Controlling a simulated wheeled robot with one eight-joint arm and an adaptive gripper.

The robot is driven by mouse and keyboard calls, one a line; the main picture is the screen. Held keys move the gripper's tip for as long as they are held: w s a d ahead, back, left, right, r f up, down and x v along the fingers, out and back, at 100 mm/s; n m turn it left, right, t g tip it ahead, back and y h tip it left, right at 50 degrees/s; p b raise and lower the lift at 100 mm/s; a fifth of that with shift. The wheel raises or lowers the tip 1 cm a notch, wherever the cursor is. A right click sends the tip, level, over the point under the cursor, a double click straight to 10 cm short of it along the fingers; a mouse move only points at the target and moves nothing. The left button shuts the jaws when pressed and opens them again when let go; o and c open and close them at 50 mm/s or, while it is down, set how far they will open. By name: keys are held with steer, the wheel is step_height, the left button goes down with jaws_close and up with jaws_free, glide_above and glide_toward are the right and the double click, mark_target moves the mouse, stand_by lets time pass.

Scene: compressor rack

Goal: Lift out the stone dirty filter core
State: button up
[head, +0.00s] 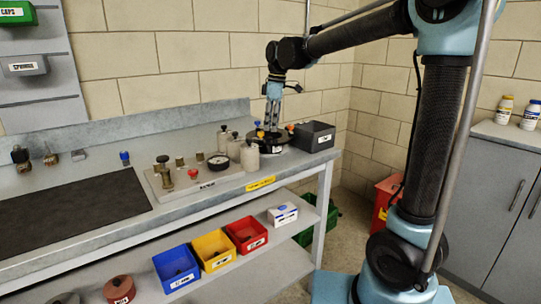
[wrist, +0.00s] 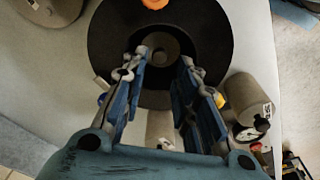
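A dark round housing (head: 283,143) stands on the bench, with orange and blue knobs around it. In the wrist view, the housing (wrist: 215,45) shows from above as a wide dark disc with a round hub (wrist: 160,45) in its middle. My gripper (wrist: 165,58) is open, its two blue fingers apart and empty, with the hub showing between and beyond their tips. In the head view, my gripper (head: 271,122) points down over the housing. Stone-coloured cylinders (head: 250,158) stand close by; one (wrist: 245,98) is right of the fingers. I cannot tell which part is the filter core.
A dark grey bin (head: 314,137) stands right of the housing. A grey panel (head: 180,180) with fittings and a gauge (head: 218,162) lies to the left. A black mat (head: 70,208) is clear. Blue (head: 177,267), yellow (head: 214,250) and red (head: 246,235) bins sit on the lower shelf.

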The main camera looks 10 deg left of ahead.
steer(key=shift+a+f, duration=0.2)
steer(key=shift+f, duration=2.4)
jaws_close()
